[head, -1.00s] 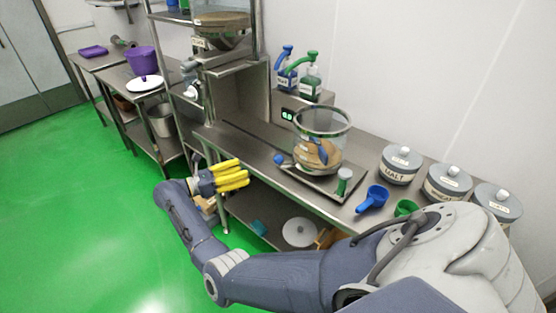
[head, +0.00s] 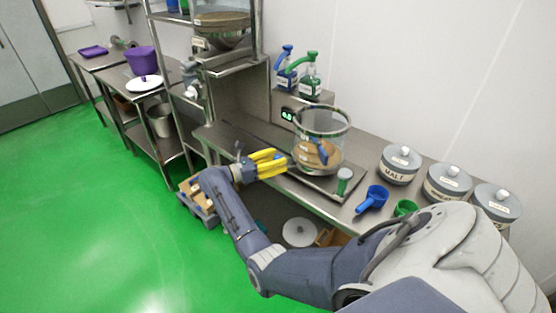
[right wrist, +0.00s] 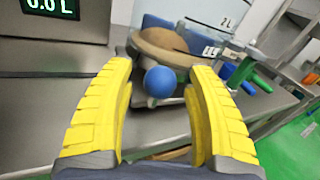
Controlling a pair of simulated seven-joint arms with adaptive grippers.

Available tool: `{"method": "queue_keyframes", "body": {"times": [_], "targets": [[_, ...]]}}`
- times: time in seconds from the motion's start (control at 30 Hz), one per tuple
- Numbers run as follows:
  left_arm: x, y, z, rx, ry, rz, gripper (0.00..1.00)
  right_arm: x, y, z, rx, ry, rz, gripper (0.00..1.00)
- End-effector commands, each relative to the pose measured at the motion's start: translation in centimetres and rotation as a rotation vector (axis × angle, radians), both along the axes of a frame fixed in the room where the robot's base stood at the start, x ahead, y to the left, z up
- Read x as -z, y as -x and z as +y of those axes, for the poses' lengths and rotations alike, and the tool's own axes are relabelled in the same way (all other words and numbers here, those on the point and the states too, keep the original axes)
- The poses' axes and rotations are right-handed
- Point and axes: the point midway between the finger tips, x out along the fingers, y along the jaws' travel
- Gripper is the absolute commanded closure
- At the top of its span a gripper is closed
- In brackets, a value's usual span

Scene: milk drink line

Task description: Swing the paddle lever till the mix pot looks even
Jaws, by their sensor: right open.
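The mix pot (head: 322,128) is a clear, metal-rimmed vessel on a steel tray on the bench. Tan-brown contents (head: 318,156) and a blue part show through its wall; I cannot tell how even the mix is. The paddle lever's blue ball knob (right wrist: 160,82) shows in the right wrist view, in front of the pot. My right gripper (head: 284,160) has yellow fingers and is at the pot's left side, hiding the knob in the head view. In the right wrist view its open fingers (right wrist: 160,88) stand either side of the knob, apart from it. My left gripper is not in view.
Blue (head: 373,198) and green (head: 405,208) scoops and lidded grey canisters (head: 400,165) lie to the right. Pump bottles (head: 310,76) and a display (head: 288,115) are behind the pot.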

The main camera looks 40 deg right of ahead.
Motion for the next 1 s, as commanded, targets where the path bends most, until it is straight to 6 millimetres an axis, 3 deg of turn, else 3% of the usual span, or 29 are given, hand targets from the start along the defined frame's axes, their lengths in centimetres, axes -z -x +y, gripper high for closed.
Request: {"method": "queue_keyframes", "body": {"times": [0.4, 0.87, 1.0], "targets": [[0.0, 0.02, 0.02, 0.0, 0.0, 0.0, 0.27, 0.02, 0.08, -0.24, 0.0, -0.001, 0.0, 0.47], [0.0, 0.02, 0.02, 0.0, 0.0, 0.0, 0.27, 0.03, 0.08, -0.22, 0.0, -0.001, 0.0, 1.0], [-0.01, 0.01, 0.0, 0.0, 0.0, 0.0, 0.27, 0.04, 0.08, -0.22, 0.0, -0.001, 0.0, 1.0]]}}
